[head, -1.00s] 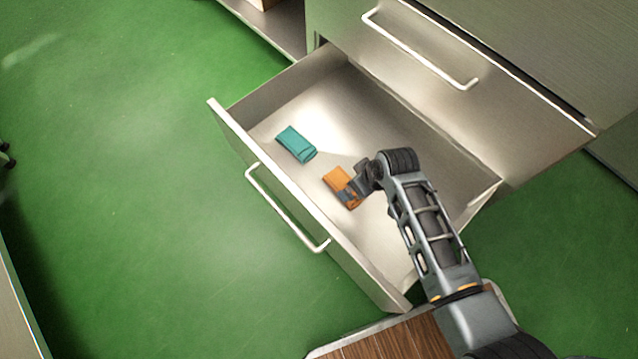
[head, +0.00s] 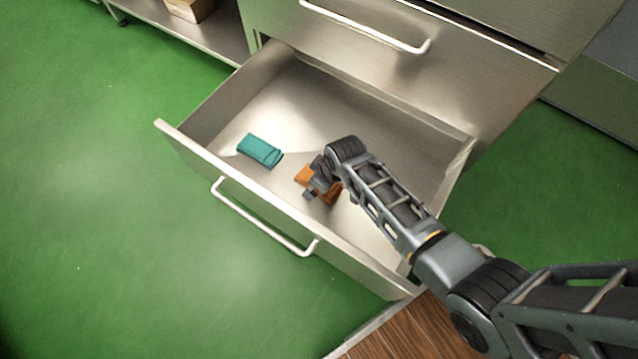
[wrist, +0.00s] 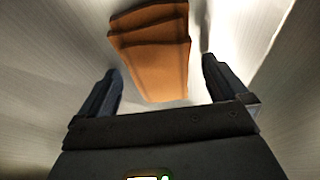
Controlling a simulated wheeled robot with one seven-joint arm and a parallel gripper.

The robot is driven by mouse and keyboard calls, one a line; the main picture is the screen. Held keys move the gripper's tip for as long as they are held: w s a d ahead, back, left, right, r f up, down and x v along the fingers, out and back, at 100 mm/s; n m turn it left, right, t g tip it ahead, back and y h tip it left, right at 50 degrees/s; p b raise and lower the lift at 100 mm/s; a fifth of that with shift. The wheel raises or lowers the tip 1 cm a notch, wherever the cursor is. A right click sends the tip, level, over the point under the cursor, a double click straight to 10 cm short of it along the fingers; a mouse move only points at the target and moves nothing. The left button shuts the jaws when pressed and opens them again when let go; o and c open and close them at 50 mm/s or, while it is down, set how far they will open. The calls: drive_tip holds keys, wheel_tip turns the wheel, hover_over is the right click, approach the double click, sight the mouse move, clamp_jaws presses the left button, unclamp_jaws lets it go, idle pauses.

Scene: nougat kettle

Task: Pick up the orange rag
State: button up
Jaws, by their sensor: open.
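The orange rag (head: 303,174) lies folded on the floor of the open metal drawer (head: 200,152). In the head view my gripper (head: 318,190) is over the rag and hides part of it. In the wrist view the rag (wrist: 155,55) shows ahead, between and beyond the two fingers of my gripper (wrist: 160,88). The fingers are apart, one on each side of the rag's near end, with a gap on both sides. I cannot tell how far above the drawer floor the fingertips are.
A folded teal cloth (head: 260,151) lies in the drawer left of the orange rag. The drawer's front wall with its white handle (head: 262,222) is near the gripper. A closed drawer (head: 400,70) is above. A cardboard box (head: 190,9) sits on a lower shelf.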

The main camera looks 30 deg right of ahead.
drive_tip(key=shift+r, duration=0.1)
drive_tip(key=shift+c, duration=0.3)
drive_tip(key=c, duration=1.1)
drive_tip(key=shift+o, duration=0.2)
drive_tip(key=shift+r+p, duration=0.35)
drive_tip(key=shift+r, duration=0.05)
wheel_tip(320, 180, up, 4)
drive_tip(key=shift+f+p, duration=0.15)
drive_tip(key=shift+p, duration=1)
drive_tip(key=s+d+r+p, duration=0.5)
drive_tip(key=s+d+r, duration=0.1)
drive_tip(key=s+d, duration=0.1)
drive_tip(key=shift+s+d+r, duration=0.2)
drive_tip(key=shift+s+d, duration=0.2)
drive_tip(key=shift+s, duration=0.45)
